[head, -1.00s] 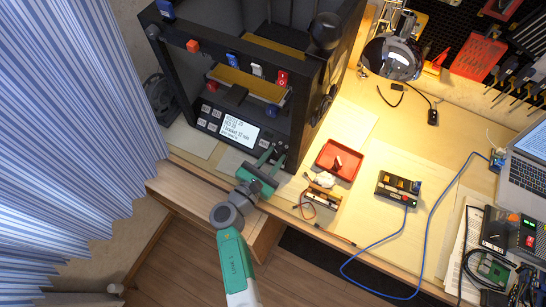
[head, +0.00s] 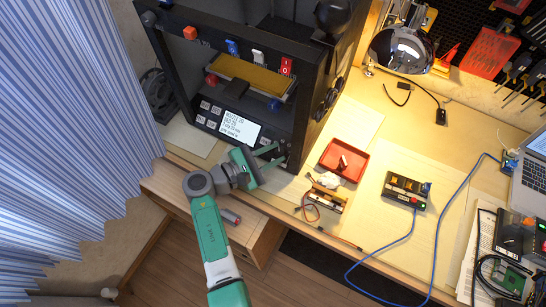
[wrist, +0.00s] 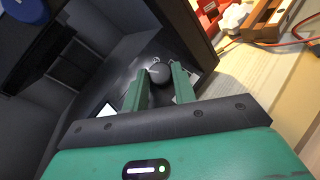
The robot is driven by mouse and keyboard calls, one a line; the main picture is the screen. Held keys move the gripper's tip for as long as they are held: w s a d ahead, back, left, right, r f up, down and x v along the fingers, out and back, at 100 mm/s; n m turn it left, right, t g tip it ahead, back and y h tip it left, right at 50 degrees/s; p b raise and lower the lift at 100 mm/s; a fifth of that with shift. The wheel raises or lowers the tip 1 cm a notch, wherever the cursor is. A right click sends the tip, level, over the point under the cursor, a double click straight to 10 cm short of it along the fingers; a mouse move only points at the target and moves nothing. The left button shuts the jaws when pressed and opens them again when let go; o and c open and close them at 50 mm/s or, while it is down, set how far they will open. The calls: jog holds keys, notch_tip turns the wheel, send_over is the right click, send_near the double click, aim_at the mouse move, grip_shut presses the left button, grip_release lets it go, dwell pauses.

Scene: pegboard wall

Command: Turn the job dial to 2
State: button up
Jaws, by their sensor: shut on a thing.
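My gripper (head: 274,155) is at the lower right of the black printer-like machine's front (head: 240,112). In the wrist view, its two green fingers (wrist: 158,84) are closed around a round dark dial (wrist: 160,72). The dial has a small light mark at its upper left edge. The numbers around it are too small to read, and the dial is largely hidden in the head view. The machine's lit screen (head: 239,126) shows several lines of small text, just left of the gripper.
A red tray (head: 343,160) and a small part with wires (head: 327,196) lie on the bench right of the gripper. A wooden drawer unit (head: 205,215) is below the arm.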

jog(key=shift+w+a+r+m+g+b, duration=0.1)
jog(key=shift+m+g+b, duration=0.2)
jog(key=shift+m+g, duration=0.3)
jog(key=shift+w+m+g+b, duration=0.1)
jog(key=shift+m+g+b, duration=0.25)
jog(key=shift+m, duration=0.45)
jog(key=shift+g, duration=0.25)
jog(key=o, duration=0.7)
jog(key=p+v, duration=0.2)
jog(key=v, duration=0.6)
